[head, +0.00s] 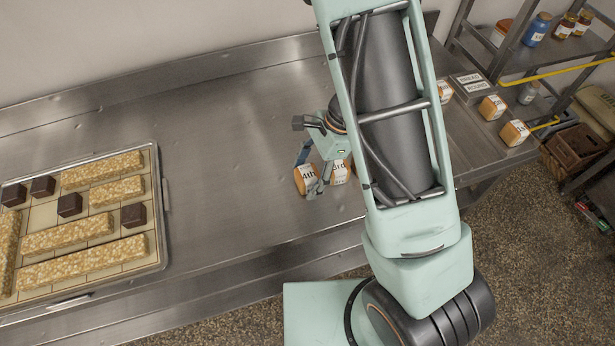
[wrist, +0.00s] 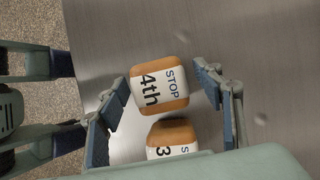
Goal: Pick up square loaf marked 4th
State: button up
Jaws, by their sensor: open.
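The square loaf marked 4th (head: 306,179) stands on the steel counter (head: 235,150), partly covered by my gripper in the head view. It is orange-brown with a white band; in the wrist view the loaf (wrist: 158,90) reads "STOP 4th". My gripper (wrist: 160,105) is open, with one finger on each side of this loaf and visible gaps between. In the head view my gripper (head: 318,172) is low over the counter. A loaf marked 3rd (head: 340,172) stands close beside the 4th loaf; in the wrist view this loaf (wrist: 172,138) is partly hidden by my gripper.
A tray (head: 160,215) with oat-like bars and dark cubes lies on the left of the counter. More banded loaves (head: 492,107) and a "BREAD ROUND" sign (head: 472,86) are at the right. The counter between tray and gripper is clear.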

jog(key=c, duration=1.3)
jog(key=shift+o, duration=0.2)
jog(key=shift+r, duration=0.2)
